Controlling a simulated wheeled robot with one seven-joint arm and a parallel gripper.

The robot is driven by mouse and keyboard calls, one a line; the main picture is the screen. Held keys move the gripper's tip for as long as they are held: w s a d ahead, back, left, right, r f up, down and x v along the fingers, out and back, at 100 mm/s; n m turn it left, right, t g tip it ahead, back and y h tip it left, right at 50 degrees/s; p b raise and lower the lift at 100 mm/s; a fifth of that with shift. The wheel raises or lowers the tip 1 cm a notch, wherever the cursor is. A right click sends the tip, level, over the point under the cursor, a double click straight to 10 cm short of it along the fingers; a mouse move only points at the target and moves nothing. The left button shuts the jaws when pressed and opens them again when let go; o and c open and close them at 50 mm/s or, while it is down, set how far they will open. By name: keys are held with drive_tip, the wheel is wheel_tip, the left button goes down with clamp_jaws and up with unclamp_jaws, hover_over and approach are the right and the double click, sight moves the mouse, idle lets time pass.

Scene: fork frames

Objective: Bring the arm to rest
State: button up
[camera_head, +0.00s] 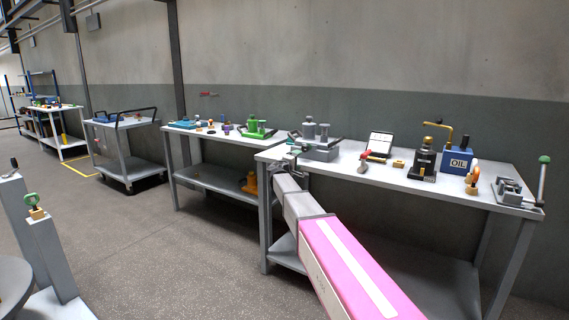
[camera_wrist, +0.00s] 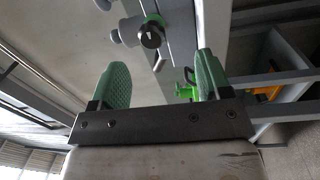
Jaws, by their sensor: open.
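My arm (camera_head: 345,262), with a pink and white link, reaches from the lower right of the head view toward the left end of the near workbench (camera_head: 440,183). My gripper (camera_head: 292,152) is at that bench's left front corner, close to a grey fixture (camera_head: 320,152). I cannot tell whether it touches the fixture. In the wrist view my gripper (camera_wrist: 163,75) has its two green pads wide apart, with nothing held between them. A dark round knob with a green ring (camera_wrist: 150,36) shows beyond the fingertips.
The near bench bears a red-handled tool (camera_head: 364,161), an open case (camera_head: 379,145), a black bottle jack (camera_head: 424,160), a blue oil can (camera_head: 456,161) and a vise (camera_head: 510,190). A second bench (camera_head: 190,139) and a cart (camera_head: 125,160) stand to the left. Floor (camera_head: 140,245) at left centre is clear.

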drive_tip(key=s+d+f+m+g+y, duration=0.25)
drive_tip(key=s+d+f+g, duration=0.25)
drive_tip(key=s+f, duration=0.7)
drive_tip(key=s+d+f+m+g+y, duration=0.2)
drive_tip(key=s+d+f+m+g, duration=0.25)
drive_tip(key=s+f, duration=0.75)
drive_tip(key=s+a+f+g+y, duration=0.1)
drive_tip(key=s+f+y, duration=0.1)
drive_tip(key=s, duration=0.5)
drive_tip(key=s+a+f+m+g+y, duration=0.1)
drive_tip(key=s+f+g+y, duration=0.1)
drive_tip(key=s, duration=0.6)
drive_tip(key=s+a+f+m+g+y, duration=0.1)
drive_tip(key=s+a+f+g+y, duration=0.1)
drive_tip(key=s, duration=0.6)
wheel_tip(320, 180, down, 2)
drive_tip(key=shift+s+f+y, duration=0.1)
drive_tip(key=shift+s+y, duration=0.05)
drive_tip(key=shift+y, duration=0.4)
drive_tip(key=shift+a, duration=0.1)
